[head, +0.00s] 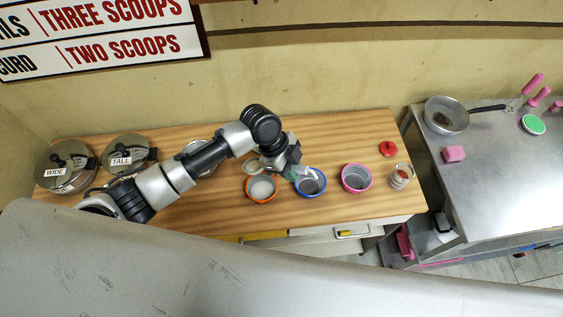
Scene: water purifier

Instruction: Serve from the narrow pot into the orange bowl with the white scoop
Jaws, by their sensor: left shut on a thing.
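The orange bowl (274,195) stands on the wooden counter with something whitish inside. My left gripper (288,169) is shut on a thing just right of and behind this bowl. That seems to be the white scoop (252,167), whose pale round end shows at the orange bowl's back rim; the gripper hides part of it. I cannot tell whether the scoop holds anything. A metal pot (191,147) behind my left arm is mostly hidden and its label does not show; it may be the narrow pot. My right gripper is not in view.
Lidded pots labelled WIDE (66,182) and TALL (122,168) stand at the left. A blue bowl (322,190), a pink bowl (357,190), a glass (401,177) and a red lid (388,148) are to the right. A metal table (490,190) holds a pan (446,115).

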